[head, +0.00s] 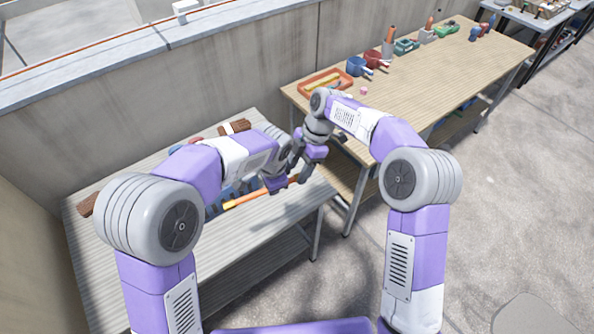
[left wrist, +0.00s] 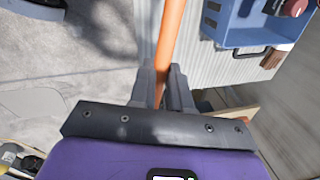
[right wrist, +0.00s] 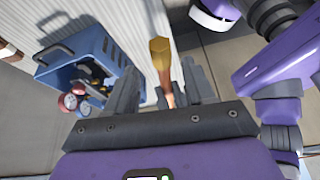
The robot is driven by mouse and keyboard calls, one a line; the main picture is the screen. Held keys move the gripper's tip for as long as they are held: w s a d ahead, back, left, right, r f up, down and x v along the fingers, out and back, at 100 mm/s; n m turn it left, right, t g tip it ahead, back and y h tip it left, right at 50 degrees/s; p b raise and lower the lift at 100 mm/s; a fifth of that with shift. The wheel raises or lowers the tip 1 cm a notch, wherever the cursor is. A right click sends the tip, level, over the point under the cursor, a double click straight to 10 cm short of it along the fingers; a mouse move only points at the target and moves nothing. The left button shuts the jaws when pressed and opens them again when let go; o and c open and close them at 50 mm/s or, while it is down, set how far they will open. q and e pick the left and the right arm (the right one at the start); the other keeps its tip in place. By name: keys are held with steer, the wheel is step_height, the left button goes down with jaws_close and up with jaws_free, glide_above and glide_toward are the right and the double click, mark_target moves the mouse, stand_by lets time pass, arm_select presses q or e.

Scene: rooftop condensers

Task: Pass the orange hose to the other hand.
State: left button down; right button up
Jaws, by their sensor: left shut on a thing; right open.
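The orange hose (head: 247,199) is held in the air over the near bench, and its orange length runs up from between the fingers in the left wrist view (left wrist: 170,35). My left gripper (left wrist: 163,72) is shut on it. My right gripper (right wrist: 163,82) is open close by; in the right wrist view the hose, with a brass-coloured end (right wrist: 161,55), shows between its spread fingers. I cannot tell how deep the hose sits between them. In the head view both grippers are close together, and the fingers are partly hidden by my wrists.
A blue crate (right wrist: 88,52) with gauges in it stands on the near grey bench (head: 250,235), partly hidden by my left arm. A wooden bench (head: 440,85) at the right holds an orange tray (head: 325,80) and several tools. A wall ledge runs behind. Open floor lies at right.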

steer(key=shift+x, duration=0.75)
steer(key=shift+c, duration=0.4)
jaws_close()
arm_select(q)
steer(key=c, duration=1)
jaws_free()
steer(key=shift+r, duration=0.1)
